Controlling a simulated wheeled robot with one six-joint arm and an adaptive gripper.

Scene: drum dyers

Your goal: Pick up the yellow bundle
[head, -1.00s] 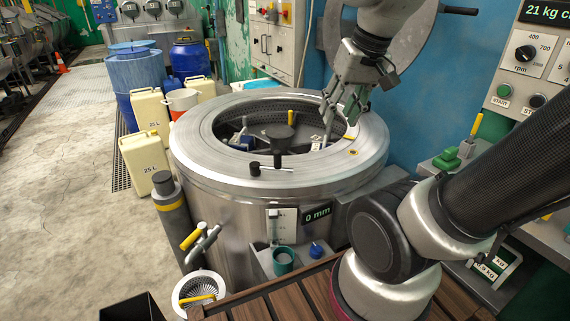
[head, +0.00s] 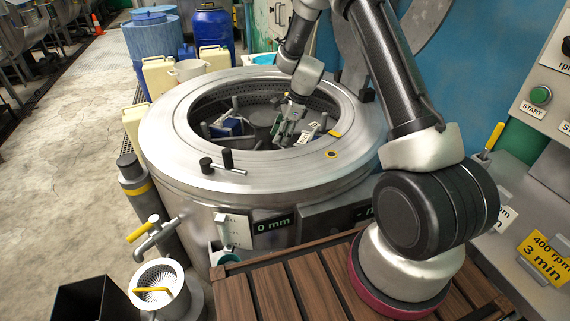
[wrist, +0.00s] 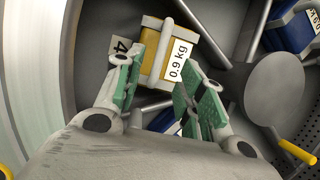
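The yellow bundle (wrist: 178,42) carries a white label reading 0.9 kg. It lies inside the drum, at the top middle of the wrist view, with a grey bar or strap across it. My gripper (wrist: 157,85) is open, and its green-padded fingers stand on either side of the bundle's near end. I cannot tell whether they touch it. In the head view my gripper (head: 289,128) reaches down into the open drum (head: 165,118). There, the bundle is mostly hidden or too small to make out.
A blue bundle (wrist: 290,30) lies to the right in the drum, with another blue item partly hidden behind my fingers. The drum's metal rim surrounds the opening. A white basket (head: 158,285) stands at front left.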

